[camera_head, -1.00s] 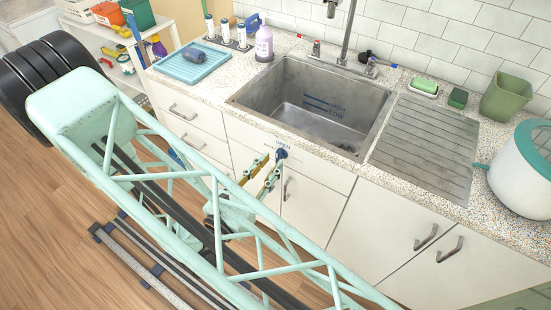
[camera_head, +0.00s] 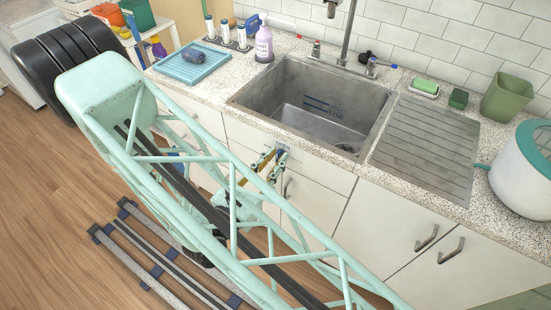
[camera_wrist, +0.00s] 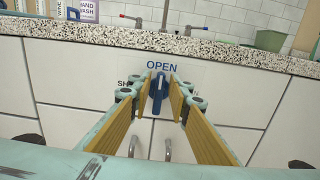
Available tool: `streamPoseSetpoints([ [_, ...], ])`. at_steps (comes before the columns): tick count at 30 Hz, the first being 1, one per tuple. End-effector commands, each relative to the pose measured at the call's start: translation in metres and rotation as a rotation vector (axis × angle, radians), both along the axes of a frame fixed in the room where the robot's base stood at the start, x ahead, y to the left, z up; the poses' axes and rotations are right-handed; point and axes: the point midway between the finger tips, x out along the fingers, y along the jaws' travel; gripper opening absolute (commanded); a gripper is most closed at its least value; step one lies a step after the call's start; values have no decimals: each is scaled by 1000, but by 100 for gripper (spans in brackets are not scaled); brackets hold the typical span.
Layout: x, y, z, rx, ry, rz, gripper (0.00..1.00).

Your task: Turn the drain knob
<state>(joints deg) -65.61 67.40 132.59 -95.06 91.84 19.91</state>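The blue drain knob (camera_wrist: 158,88) is on the white cabinet front below the sink (camera_head: 314,100). Its long handle stands about upright in the wrist view, under the word OPEN. A second label to its left is partly hidden by a finger. My gripper (camera_wrist: 158,92) is open, with its yellow-padded fingers on either side of the knob and narrow gaps visible beside it. Whether the tips overlap the knob in depth is hard to tell. In the head view my gripper (camera_head: 268,162) is at the cabinet front and hides most of the knob.
Cabinet handles (camera_head: 287,187) stick out below the knob. The speckled counter edge (camera_wrist: 160,42) overhangs above it. A soap bottle (camera_head: 264,44), a blue tray (camera_head: 193,64), a green bin (camera_head: 505,97) and a white-and-teal appliance (camera_head: 525,170) stand on the counter.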

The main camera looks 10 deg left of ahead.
Motion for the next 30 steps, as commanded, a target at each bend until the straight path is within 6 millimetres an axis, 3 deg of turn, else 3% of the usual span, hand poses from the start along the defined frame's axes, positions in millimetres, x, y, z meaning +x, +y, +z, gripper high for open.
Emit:
streamPoseSetpoints([
  [5, 0, 0, 0, 0, 0, 0, 2],
  [17, 0, 1, 0, -34, 12, 0, 1],
  [30, 1, 4, 1, -254, 89, 0, 1],
])
